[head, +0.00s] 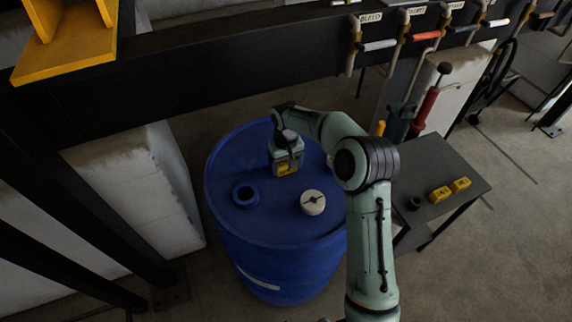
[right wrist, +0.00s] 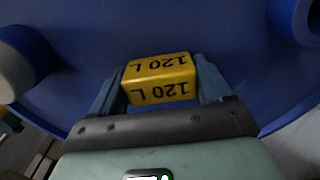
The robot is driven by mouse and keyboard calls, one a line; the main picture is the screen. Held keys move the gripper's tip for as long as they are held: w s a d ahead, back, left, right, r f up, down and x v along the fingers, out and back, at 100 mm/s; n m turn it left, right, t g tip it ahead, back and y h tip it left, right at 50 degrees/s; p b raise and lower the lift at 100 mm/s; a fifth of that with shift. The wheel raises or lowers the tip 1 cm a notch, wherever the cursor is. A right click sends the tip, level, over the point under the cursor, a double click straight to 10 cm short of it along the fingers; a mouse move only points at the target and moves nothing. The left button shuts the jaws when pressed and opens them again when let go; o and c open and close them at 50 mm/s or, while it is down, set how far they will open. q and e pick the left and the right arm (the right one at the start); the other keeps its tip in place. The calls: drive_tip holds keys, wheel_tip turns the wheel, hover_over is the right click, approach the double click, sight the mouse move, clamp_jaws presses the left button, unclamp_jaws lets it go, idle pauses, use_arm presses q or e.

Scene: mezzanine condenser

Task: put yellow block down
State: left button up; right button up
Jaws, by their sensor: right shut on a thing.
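The yellow block (right wrist: 160,80), marked "120 L", is between the fingers of my right gripper (right wrist: 160,86), which is shut on it. In the head view the block (head: 286,168) shows just below my right gripper (head: 286,165), over the top of the blue drum (head: 265,218). In the wrist view the blue drum top lies behind the block; I cannot tell whether the block touches it. My left gripper is not in view.
The drum top carries an open blue neck (head: 244,194) and a white cap (head: 312,202). Pipes with valves run behind.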

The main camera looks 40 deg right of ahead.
sight(286, 162)
drive_tip(key=o, duration=1)
drive_tip(key=shift+f, duration=0.15)
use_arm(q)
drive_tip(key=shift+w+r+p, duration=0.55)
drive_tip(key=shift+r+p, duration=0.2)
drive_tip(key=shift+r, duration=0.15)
use_arm(e)
wheel_tip(286, 162, up, 12)
drive_tip(key=shift+r, duration=0.2)
